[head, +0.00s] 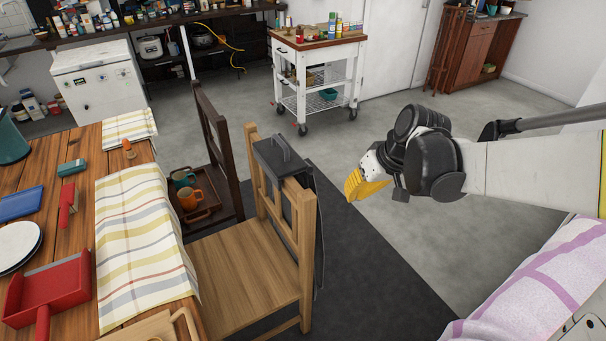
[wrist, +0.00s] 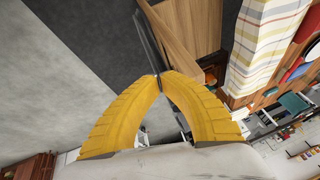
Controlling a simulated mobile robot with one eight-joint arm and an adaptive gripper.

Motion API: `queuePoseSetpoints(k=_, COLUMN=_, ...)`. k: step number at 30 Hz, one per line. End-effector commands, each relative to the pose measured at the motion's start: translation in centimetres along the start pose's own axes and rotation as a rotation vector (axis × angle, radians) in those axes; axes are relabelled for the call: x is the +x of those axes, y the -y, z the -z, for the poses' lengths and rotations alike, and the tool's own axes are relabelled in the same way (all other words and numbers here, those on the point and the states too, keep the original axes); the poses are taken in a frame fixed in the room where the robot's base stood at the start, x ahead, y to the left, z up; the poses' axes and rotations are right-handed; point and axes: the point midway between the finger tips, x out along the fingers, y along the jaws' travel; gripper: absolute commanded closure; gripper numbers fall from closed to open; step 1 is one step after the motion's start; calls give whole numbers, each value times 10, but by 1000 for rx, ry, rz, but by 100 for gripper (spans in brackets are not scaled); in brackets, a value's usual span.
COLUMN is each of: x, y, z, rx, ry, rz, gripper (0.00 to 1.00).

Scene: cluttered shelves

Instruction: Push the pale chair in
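The pale wooden chair (head: 248,262) stands at the right side of the plank table (head: 75,180), its seat front at the table edge and its back facing right. A dark cloth or bag (head: 285,165) hangs over its backrest. In the wrist view the pale chair (wrist: 190,25) shows beyond the fingertips, with the dark hanging item (wrist: 148,40) edge-on. My gripper (head: 352,186) has yellow fingers and is in the air right of the backrest, apart from it in the head view. In the wrist view its fingertips (wrist: 160,76) meet, with nothing seen between them.
A dark chair (head: 212,150) stands beyond the pale one, with a tray of mugs (head: 195,207) on its seat. A white cart (head: 318,75) stands at the back. Grey floor is clear around my gripper. A pink-white cloth (head: 530,290) is at the lower right.

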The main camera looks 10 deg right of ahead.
Motion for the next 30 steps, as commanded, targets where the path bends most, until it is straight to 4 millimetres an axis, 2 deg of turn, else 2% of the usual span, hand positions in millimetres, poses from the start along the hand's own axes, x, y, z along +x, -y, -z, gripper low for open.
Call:
queuePoseSetpoints(k=1, x=16, y=-9, z=6, rx=-10, ry=9, rz=24, gripper=100)
queuePoseSetpoints(k=7, x=79, y=-39, z=19, rx=-71, ry=33, rz=141, gripper=100)
queuePoseSetpoints(k=15, x=166, y=-76, z=11, rx=-161, ry=32, rz=293, gripper=100)
queuePoseSetpoints(k=18, x=187, y=-84, z=5, rx=-186, ry=27, rz=332, gripper=100)
queuePoseSetpoints(k=23, x=204, y=-89, z=-1, rx=-207, ry=21, rz=363, gripper=100)
queuePoseSetpoints(k=26, x=211, y=-88, z=-3, rx=-212, ry=20, rz=367, gripper=100)
queuePoseSetpoints(k=30, x=230, y=-81, z=-5, rx=-213, ry=21, rz=368, gripper=100)
